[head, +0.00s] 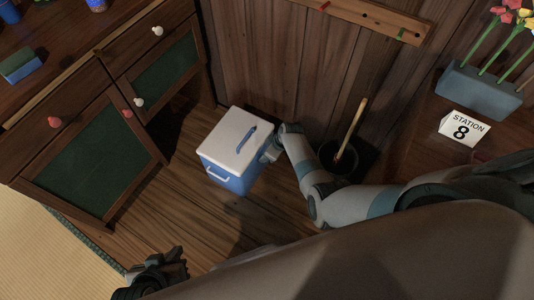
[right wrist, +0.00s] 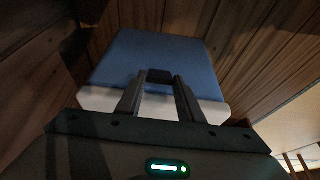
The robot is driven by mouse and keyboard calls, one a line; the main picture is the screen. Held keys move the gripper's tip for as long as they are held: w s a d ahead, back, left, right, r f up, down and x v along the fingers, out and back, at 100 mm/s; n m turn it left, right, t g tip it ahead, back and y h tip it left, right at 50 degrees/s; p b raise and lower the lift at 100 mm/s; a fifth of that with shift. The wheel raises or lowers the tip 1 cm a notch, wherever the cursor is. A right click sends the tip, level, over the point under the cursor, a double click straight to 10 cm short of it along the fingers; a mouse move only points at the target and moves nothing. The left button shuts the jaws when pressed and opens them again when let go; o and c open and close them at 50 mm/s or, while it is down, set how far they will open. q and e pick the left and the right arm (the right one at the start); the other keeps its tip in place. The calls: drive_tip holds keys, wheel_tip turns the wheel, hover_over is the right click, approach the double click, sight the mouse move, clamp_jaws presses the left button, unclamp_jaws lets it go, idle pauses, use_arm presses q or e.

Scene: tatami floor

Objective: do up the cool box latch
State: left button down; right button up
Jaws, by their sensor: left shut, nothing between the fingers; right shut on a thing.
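The cool box (head: 226,168) stands on the wooden floor, blue with a white lid (head: 230,126) that looks down on the body. A blue handle lies on the lid and a white bar handle is on the front side. My right gripper (head: 271,151) is at the box's right side, its fingertips partly hidden in the head view. In the right wrist view its two fingers (right wrist: 160,82) are shut on the dark latch (right wrist: 160,75), against the blue wall (right wrist: 150,52) near the white rim. My left gripper (head: 176,262) is shut and empty at the lower left, away from the box.
A dark wooden cabinet (head: 90,155) with green panels stands left of the box. A black bucket (head: 340,166) with a wooden stick is close beside my right arm. A plank wall is behind. Floor in front of the box is clear.

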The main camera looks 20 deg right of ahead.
drive_tip(key=shift+w+a+r, duration=0.15)
drive_tip(key=shift+w+a, duration=0.05)
drive_tip(key=shift+w+a+r+g+h+p, duration=0.1)
drive_tip(key=shift+w+g+h+p, duration=0.05)
drive_tip(key=shift+g+h+p, duration=0.2)
drive_tip(key=shift+w+a+g, duration=0.1)
drive_tip(key=shift+a+g, duration=0.05)
drive_tip(key=shift+g, duration=0.1)
drive_tip(key=shift+w+a+g+h, duration=0.1)
drive_tip(key=shift+w+g+h, duration=0.05)
drive_tip(key=shift+g+h, duration=0.2)
drive_tip(key=shift+b, duration=0.3)
drive_tip(key=o, duration=1.1)
drive_tip(key=shift+c, duration=0.2)
drive_tip(key=shift+r, duration=0.15)
